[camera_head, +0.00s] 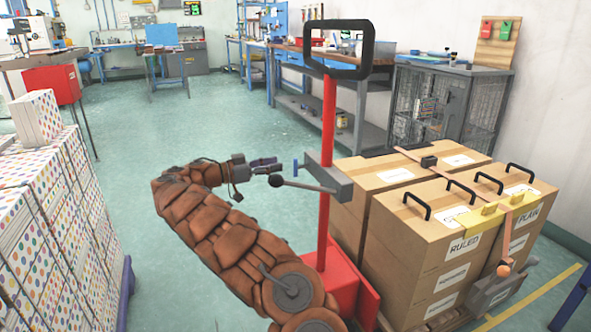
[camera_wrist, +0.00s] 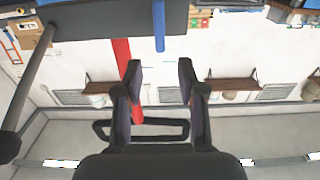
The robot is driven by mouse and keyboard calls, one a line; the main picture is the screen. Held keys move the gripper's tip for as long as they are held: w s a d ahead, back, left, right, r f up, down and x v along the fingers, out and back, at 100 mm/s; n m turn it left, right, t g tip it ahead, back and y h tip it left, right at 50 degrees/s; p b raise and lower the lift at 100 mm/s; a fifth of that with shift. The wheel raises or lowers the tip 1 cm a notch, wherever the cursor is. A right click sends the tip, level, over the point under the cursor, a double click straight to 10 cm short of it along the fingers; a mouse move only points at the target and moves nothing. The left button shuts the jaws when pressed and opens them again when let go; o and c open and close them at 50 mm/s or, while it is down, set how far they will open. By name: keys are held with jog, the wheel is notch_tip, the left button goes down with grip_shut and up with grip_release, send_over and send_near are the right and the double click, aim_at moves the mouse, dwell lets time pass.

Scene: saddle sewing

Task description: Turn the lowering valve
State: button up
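A red pallet jack post (camera_head: 328,140) carries a grey block (camera_head: 328,178). A short blue pin (camera_head: 295,168) stands at the block's left; it looks like the lowering valve, but no label shows. A grey lever with a black ball knob (camera_head: 275,180) also sticks out left from the block. My gripper (camera_head: 276,163) is just left of the blue pin. In the wrist view my gripper (camera_wrist: 160,75) is open and empty. The blue pin (camera_wrist: 159,25) shows ahead between the finger lines, apart from both fingers. The grey block (camera_wrist: 120,20) and red post (camera_wrist: 122,55) are beside it.
The jack's black loop handle (camera_head: 338,70) is above the block. Cartons (camera_head: 400,245) with black handles stand close right of the post. A dotted stack (camera_head: 35,225) is at left. A wire cage cabinet (camera_head: 450,105) is behind.

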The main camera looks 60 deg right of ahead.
aim_at(296, 161)
jog(key=shift+b+x, duration=0.9)
jog(key=shift+x, duration=3)
jog(key=shift+c, duration=0.2)
grip_shut()
